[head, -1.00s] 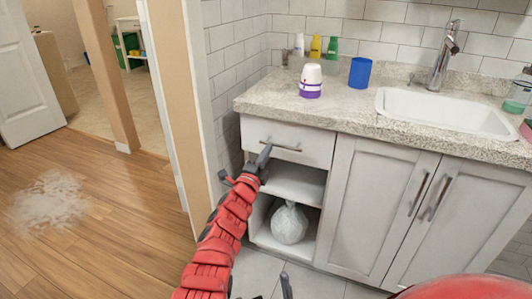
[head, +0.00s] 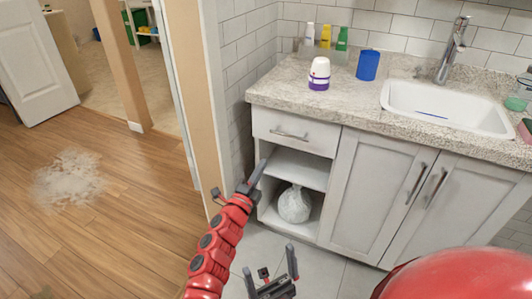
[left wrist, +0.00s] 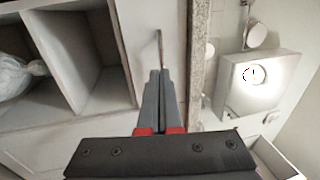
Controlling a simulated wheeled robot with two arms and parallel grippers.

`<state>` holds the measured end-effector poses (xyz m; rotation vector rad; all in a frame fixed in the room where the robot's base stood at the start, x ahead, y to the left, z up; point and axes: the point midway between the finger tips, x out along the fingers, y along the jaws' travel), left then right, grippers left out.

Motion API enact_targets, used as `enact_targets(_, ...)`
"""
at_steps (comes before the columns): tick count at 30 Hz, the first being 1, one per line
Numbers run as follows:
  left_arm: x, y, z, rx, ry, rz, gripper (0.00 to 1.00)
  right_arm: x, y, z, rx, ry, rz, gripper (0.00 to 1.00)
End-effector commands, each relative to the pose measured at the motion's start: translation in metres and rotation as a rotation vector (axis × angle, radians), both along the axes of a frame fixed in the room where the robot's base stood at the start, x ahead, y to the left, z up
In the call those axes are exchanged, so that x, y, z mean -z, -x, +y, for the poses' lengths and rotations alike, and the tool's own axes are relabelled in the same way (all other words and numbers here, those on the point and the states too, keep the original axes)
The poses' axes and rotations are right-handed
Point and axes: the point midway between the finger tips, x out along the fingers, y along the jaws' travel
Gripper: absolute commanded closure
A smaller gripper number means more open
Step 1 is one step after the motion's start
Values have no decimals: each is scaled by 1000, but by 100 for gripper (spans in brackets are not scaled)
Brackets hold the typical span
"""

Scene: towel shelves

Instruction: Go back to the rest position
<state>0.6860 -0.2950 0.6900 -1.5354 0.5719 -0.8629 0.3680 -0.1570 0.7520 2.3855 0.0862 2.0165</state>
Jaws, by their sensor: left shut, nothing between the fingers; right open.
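My left gripper (head: 257,175) is shut and empty, in front of the left side of the open shelves, below the drawer handle (head: 290,134). In the left wrist view its fingertips (left wrist: 160,75) are together, in line with the bar handle (left wrist: 159,48). The white drawer (head: 294,128) is shut. My right gripper (head: 271,271) is open and empty, low in the head view above the tiled floor, with its fingers spread apart.
The white shelves (head: 298,168) hold a pale bag-like bundle (head: 294,204). The counter (head: 345,100) bears a white and purple container (head: 319,73), a blue cup (head: 367,65) and a sink (head: 445,108). A wall edge (head: 205,120) stands left of the cabinet.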

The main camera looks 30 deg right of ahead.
Motion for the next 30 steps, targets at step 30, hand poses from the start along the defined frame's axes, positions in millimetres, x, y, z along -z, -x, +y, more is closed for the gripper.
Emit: enact_targets(30,-41,194,320,376,1015,18,100,-8,0,0,0,0,0,0)
